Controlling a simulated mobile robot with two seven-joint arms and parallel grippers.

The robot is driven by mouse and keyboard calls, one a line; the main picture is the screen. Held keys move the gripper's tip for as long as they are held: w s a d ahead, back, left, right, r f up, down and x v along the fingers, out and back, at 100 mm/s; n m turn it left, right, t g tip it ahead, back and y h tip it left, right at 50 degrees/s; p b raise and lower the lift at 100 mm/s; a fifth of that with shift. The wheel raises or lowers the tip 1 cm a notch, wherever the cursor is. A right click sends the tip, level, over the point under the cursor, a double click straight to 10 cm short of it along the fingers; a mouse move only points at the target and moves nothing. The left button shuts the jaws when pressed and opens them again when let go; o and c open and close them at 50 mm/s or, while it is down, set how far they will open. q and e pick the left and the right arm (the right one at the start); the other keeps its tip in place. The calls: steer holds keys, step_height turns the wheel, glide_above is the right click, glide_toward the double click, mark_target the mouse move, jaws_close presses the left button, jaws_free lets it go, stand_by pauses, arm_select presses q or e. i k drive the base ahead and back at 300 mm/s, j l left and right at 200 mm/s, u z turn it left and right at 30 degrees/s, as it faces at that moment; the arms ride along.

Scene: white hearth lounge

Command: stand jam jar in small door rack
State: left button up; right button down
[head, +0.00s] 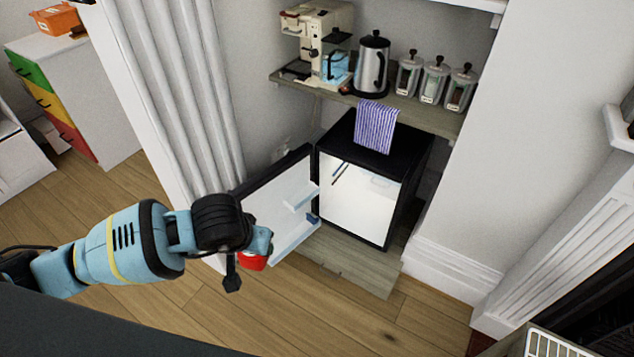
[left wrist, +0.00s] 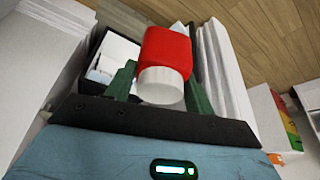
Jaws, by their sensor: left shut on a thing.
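The jam jar is red with a white lid (left wrist: 162,86); its red part (left wrist: 166,50) fills the middle of the left wrist view. My left gripper (left wrist: 160,78) is shut on the jar, one dark green finger on each side. In the head view the jar (head: 253,262) shows at the end of my left arm, in front of the open fridge door (head: 268,210). The door carries a short pale rack (head: 301,196) higher up and a longer rack (head: 294,243) lower down. The jar looks apart from both racks. My right gripper is out of view.
The small black fridge (head: 408,180) stands under a shelf, with a striped cloth (head: 375,127) over its top. A coffee machine (head: 312,40), a kettle (head: 371,65) and several jars stand on the shelf. A fluted white column (head: 175,90) rises left of the door.

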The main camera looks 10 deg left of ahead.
mark_target(302, 197)
steer(key=i+j, duration=0.1)
steer(key=i, duration=0.45)
steer(key=i+j, duration=0.1)
steer(key=i, duration=0.4)
